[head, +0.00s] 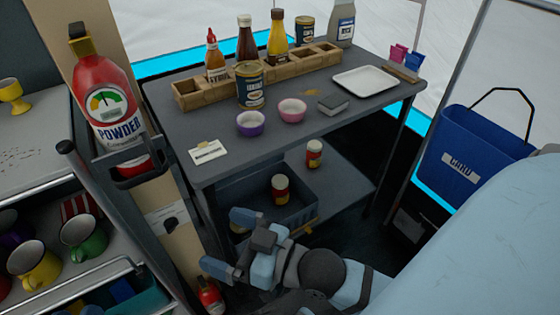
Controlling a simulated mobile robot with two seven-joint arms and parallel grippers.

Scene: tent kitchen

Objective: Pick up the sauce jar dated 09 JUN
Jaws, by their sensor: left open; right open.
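No date is readable on any jar. A small red-and-yellow jar (280,188) stands in a dark crate (310,214) on the lower shelf of the grey table. A similar jar (314,153) stands behind the crate on that shelf. On the table top, a dark labelled jar or can (251,88) stands before the wooden rack, and another (304,30) stands behind it.
The table top (300,145) holds a wooden rack (278,72) of bottles, two bowls, a white tray (365,81) and a card (208,152). A fire extinguisher (104,100) and mug shelf stand left. A blue bin (465,150) hangs right.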

